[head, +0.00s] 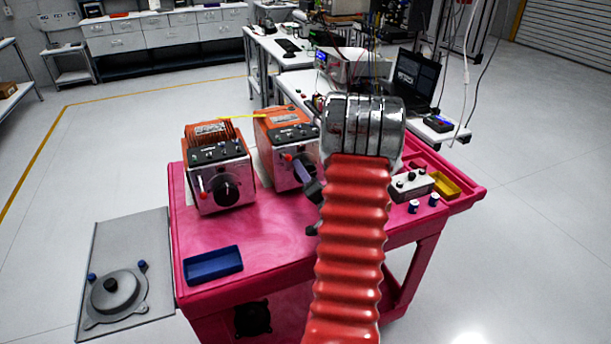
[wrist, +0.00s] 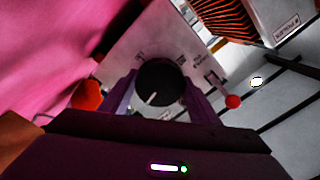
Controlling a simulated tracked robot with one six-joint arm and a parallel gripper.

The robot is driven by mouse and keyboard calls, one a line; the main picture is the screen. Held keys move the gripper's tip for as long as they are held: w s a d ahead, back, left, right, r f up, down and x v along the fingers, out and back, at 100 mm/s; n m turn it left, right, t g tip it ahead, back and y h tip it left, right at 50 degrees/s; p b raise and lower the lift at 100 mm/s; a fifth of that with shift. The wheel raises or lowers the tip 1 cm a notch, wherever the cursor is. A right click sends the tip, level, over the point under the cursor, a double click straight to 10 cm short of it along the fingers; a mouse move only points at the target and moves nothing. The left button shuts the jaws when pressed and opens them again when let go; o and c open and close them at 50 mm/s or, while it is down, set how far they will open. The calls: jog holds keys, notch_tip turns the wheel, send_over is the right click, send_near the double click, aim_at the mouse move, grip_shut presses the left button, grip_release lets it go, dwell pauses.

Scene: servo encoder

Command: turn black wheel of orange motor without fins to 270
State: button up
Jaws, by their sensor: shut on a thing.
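The orange motor without fins (head: 281,118) stands on the pink cart, to the right of the finned one in the head view. Its grey front plate (wrist: 125,62) fills the middle of the wrist view. The black wheel (wrist: 161,78) is on that plate, and its white pointer line points down and left in the picture. My gripper (wrist: 160,93) is shut on the wheel, one finger on each side. In the head view my gripper (head: 312,188) is at the motor's front and my arm hides the wheel. The plate's small markings are too blurred to read.
A red-tipped lever (wrist: 232,101) sticks out right of the wheel. The finned orange motor (head: 216,165) stands close on the left. A blue tray (head: 213,265), grey box (head: 411,186) and yellow tray (head: 445,185) are on the pink cart (head: 270,272). Its front middle is clear.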

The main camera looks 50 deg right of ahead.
jog(key=shift+w+a+f+m, duration=0.1)
jog(key=shift+w+a+m, duration=0.05)
jog(key=shift+m, duration=0.85)
jog(key=o, duration=1.1)
jog(key=shift+c, duration=0.2)
jog(key=shift+s, duration=0.2)
jog(key=v, duration=1.3)
jog(key=shift+s, duration=0.25)
